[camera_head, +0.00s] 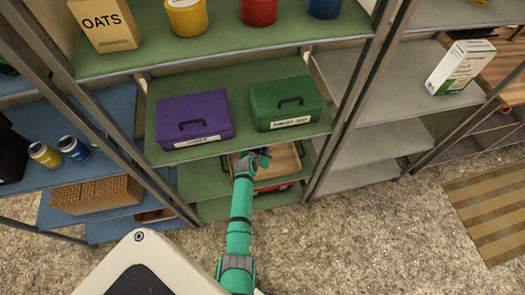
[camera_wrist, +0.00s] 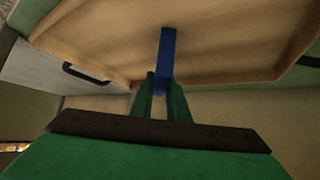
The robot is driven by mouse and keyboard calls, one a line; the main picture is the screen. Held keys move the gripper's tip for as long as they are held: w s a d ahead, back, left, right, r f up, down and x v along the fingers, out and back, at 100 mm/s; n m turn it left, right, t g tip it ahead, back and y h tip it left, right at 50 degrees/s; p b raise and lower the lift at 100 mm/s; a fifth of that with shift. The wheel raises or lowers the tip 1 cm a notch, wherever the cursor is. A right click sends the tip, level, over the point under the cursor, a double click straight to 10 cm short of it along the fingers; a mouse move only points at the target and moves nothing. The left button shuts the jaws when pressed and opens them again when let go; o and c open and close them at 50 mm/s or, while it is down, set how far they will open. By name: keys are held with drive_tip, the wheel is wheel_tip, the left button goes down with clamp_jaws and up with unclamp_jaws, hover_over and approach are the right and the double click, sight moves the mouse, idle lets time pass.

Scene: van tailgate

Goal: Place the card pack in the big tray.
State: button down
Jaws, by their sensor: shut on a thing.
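The card pack (camera_wrist: 166,48) is a narrow blue block between the fingers of my gripper (camera_wrist: 161,88) in the wrist view. In the head view my gripper (camera_head: 254,160) is at the end of the green arm, at a lower green shelf, with a small blue part of the pack (camera_head: 264,151) showing. A tan wooden tray (camera_head: 284,163) lies there, partly hidden by my gripper. In the wrist view the tray (camera_wrist: 235,38) fills the upper part, behind the pack. I cannot tell whether the pack touches it.
A purple case (camera_head: 194,118) and a green case (camera_head: 286,103) stand on the shelf above. A pale box with a dark handle (camera_wrist: 84,73) is left of the pack in the wrist view. A metal shelf post (camera_head: 345,100) stands right of my arm.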

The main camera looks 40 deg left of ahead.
drive_tip(key=c, duration=1.7)
unclamp_jaws()
drive_tip(key=shift+w, duration=0.1)
drive_tip(key=v, duration=1.2)
drive_tip(key=shift+r, duration=0.15)
drive_tip(key=s+d+r+t, duration=0.1)
drive_tip(key=s+d, duration=0.2)
drive_tip(key=d, duration=0.6)
drive_tip(key=s+d+r+t, duration=0.1)
drive_tip(key=s+d, duration=0.3)
drive_tip(key=d, duration=0.6)
drive_tip(key=s+d, duration=0.3)
drive_tip(key=d, duration=0.6)
drive_tip(key=s+d+r+m+t+h, duration=0.1)
drive_tip(key=s+d+r, duration=0.1)
drive_tip(key=s+r, duration=0.4)
drive_tip(key=s+d+r+m+t, duration=0.1)
drive_tip(key=s+d+r+t, duration=0.1)
drive_tip(key=s+r, duration=0.5)
drive_tip(key=s+d+r+m+t+h, duration=0.1)
drive_tip(key=s+d+r, duration=0.2)
drive_tip(key=s+r, duration=0.4)
drive_tip(key=shift+r+h, duration=0.3)
drive_tip(key=shift+r, duration=0.45)
